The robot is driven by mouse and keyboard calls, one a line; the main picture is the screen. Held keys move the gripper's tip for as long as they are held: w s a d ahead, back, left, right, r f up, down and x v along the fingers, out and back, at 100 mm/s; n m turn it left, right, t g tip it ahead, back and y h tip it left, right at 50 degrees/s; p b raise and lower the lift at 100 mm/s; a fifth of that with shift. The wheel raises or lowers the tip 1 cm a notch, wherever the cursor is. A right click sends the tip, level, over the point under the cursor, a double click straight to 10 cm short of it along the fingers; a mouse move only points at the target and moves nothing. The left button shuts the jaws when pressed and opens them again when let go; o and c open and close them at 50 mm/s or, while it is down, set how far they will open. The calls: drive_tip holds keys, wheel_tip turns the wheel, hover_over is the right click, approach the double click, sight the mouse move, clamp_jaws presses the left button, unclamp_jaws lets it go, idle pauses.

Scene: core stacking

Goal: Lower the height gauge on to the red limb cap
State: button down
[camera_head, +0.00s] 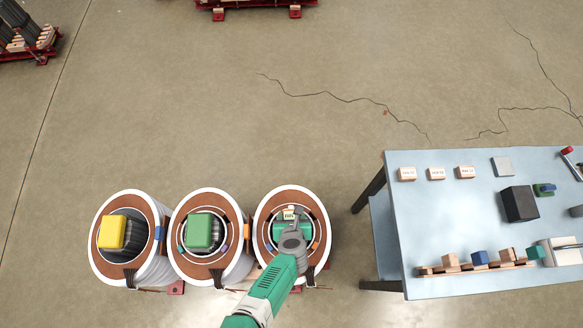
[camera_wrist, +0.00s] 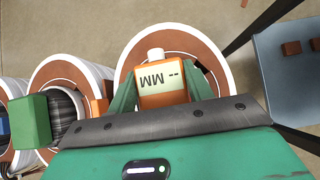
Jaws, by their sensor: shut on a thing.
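My gripper (camera_wrist: 160,95) has its two green fingers shut on the height gauge (camera_wrist: 162,97), an orange body with a pale display reading "-- MM" and a white knob. In the head view my gripper (camera_head: 291,222) and the gauge's pale display (camera_head: 288,214) are over the rightmost coil (camera_head: 262,209). The wrist view also shows this coil's white and brown rim (camera_wrist: 133,58) around the gauge. I cannot make out a red limb cap; the gauge and gripper cover the coil's middle. Whether the gauge touches anything beneath cannot be told.
The middle coil (camera_head: 176,220) bears a green cap (camera_head: 199,231) and the left coil (camera_head: 98,215) a yellow cap (camera_head: 112,231). A pale blue table (camera_head: 440,215) with blocks, labelled pieces and tools stands at right. The floor behind the coils is clear.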

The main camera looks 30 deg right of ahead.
drive_tip(key=shift+f+b, duration=0.35)
drive_tip(key=shift+f, duration=0.05)
drive_tip(key=c, duration=0.5)
unclamp_jaws()
drive_tip(key=p+v, duration=0.3)
drive_tip(key=v, duration=0.4)
drive_tip(key=shift+w+r, duration=0.1)
drive_tip(key=shift+s+a+r, duration=0.15)
drive_tip(key=shift+s+r, duration=0.15)
drive_tip(key=shift+s, duration=0.05)
